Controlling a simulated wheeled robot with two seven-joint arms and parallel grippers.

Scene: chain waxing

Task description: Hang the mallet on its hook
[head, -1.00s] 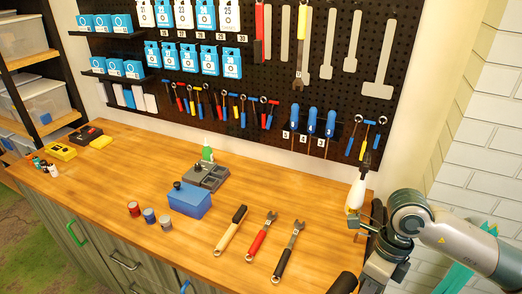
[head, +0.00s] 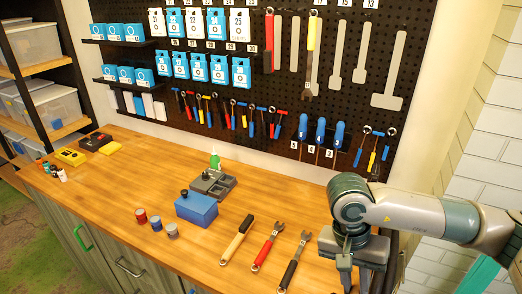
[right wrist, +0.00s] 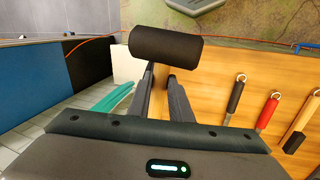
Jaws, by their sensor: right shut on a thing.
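The mallet's black cylindrical head (right wrist: 165,45) lies across the tips of my right gripper's fingers (right wrist: 161,78) in the right wrist view. My right gripper is shut on the mallet; its handle is mostly hidden between the fingers. In the head view my right gripper (head: 345,276) points down at the front right of the bench, and I cannot make out the mallet there. The black pegboard (head: 350,100) carries pale tool outlines, including a wide-ended one (head: 390,75) at the right. The mallet's hook is too small to tell. My left gripper is not in view.
Two wrenches, red-handled (head: 267,247) and black-handled (head: 293,262), and a tan-handled tool (head: 237,240) lie left of my right gripper on the wooden bench (head: 120,190). A blue box (head: 197,209) stands further left. Screwdrivers (head: 320,132) hang low on the board.

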